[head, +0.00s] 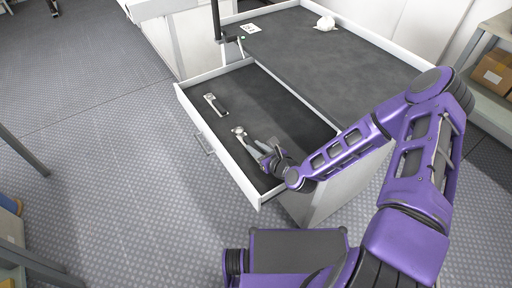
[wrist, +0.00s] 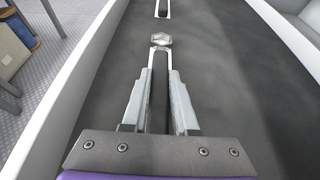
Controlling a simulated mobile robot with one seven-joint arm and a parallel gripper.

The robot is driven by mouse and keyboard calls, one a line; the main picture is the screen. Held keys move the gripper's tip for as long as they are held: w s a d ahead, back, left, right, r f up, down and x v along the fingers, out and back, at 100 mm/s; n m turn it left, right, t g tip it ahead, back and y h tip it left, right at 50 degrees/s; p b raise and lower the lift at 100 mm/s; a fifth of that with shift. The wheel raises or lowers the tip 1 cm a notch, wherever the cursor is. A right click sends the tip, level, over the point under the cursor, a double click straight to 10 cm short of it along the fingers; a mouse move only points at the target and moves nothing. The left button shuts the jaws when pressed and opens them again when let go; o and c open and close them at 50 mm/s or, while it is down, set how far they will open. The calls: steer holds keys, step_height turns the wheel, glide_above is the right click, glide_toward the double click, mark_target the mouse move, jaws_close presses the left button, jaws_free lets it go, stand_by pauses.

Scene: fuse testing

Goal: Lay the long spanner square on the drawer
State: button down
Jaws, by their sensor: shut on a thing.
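The drawer (head: 272,98) is pulled open, with a dark lining and white walls. My gripper (head: 265,149) is low over its near part. In the wrist view my gripper (wrist: 160,82) is shut on the long spanner (wrist: 161,40), which has a silver head and a dark handle between the fingers. The spanner's head (head: 239,132) points away from my gripper, towards a second, shorter-looking spanner (head: 214,103) lying farther along the drawer. My fingers hide part of the held handle. I cannot tell whether the held spanner touches the drawer floor.
The dark cabinet top (head: 325,55) lies above and behind the drawer, with a small white object (head: 325,23) on it. The drawer's white front wall (head: 215,145) stands close to my gripper. The lining right of the spanners is clear.

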steer(key=c, duration=0.7)
jaws_free()
steer(key=shift+f, duration=0.1)
steer(key=shift+r, duration=0.25)
steer(key=p+v, duration=0.1)
steer(key=v, duration=1.1)
steer(key=shift+f+p, duration=0.1)
steer(key=shift+p, duration=0.2)
